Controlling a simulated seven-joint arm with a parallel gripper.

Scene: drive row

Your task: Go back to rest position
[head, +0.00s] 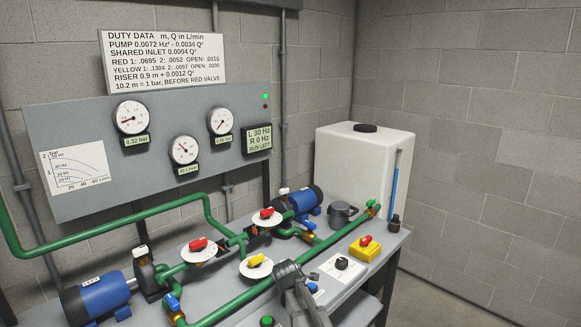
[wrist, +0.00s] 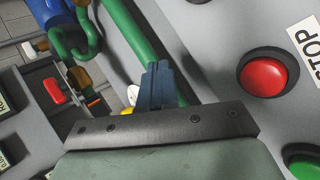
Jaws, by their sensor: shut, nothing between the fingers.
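My gripper (head: 287,268) is above the grey bench top in the lower middle of the head view, close to the yellow valve handle (head: 256,261) and the green pipe. In the wrist view the fingers of my gripper (wrist: 157,72) are together with nothing between them. They appear over the bench beside the green pipe (wrist: 130,35). A red button (wrist: 264,77) by a STOP label and a green button (wrist: 303,160) are to the right in the wrist view. Whether the fingertips touch anything cannot be told.
Two blue pump motors (head: 101,297) (head: 303,199), red valve handles (head: 198,244) (head: 267,213) and green pipes crowd the bench. A white tank (head: 366,160) and gauge panel (head: 60,118) are behind.

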